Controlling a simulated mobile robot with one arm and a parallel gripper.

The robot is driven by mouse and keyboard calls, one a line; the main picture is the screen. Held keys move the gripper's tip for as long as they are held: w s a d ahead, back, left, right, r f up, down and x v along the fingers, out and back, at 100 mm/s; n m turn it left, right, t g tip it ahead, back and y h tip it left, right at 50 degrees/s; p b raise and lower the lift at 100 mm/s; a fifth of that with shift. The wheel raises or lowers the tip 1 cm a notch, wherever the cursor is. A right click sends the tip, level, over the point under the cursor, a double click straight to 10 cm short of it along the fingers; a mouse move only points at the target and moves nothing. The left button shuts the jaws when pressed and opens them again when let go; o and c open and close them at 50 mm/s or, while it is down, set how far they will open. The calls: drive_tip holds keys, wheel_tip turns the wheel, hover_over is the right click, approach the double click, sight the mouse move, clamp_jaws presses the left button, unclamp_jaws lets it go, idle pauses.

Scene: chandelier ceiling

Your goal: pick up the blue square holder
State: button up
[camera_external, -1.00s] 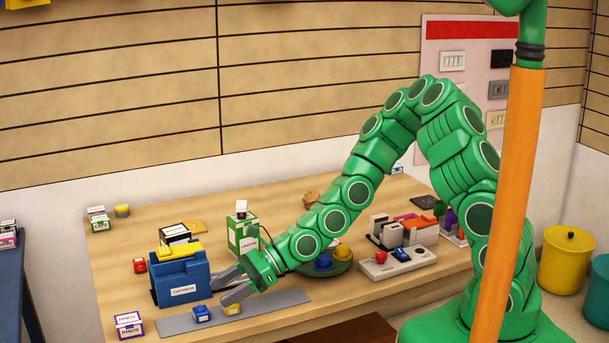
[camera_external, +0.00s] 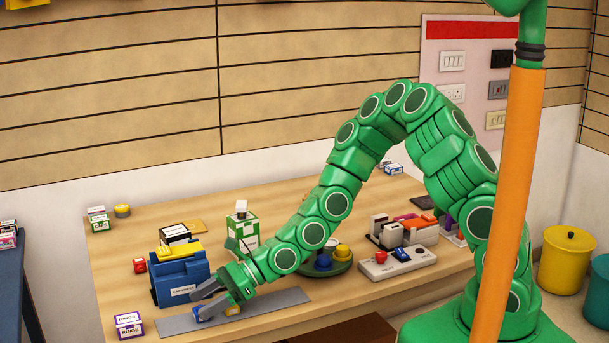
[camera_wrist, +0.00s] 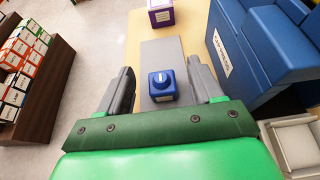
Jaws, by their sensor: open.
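The blue square holder (camera_wrist: 162,86) is a small blue block with a round top and a pale mark. It stands on the grey mat (camera_wrist: 160,52) in the wrist view. My gripper (camera_wrist: 160,68) is open, with one finger on each side of the holder and a visible gap to both. In the external view my gripper (camera_external: 196,307) is low over the mat's left part, and its fingers hide most of the holder.
A large blue case (camera_external: 184,278) with a label stands close beside my gripper. A purple and white box (camera_external: 129,324) stands left of the mat. The mat's right part (camera_external: 285,302) is clear.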

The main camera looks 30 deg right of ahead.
drive_tip(key=shift+c, duration=0.5)
drive_tip(key=c, duration=1)
drive_tip(key=shift+c, duration=0.2)
wheel_tip(320, 180, up, 10)
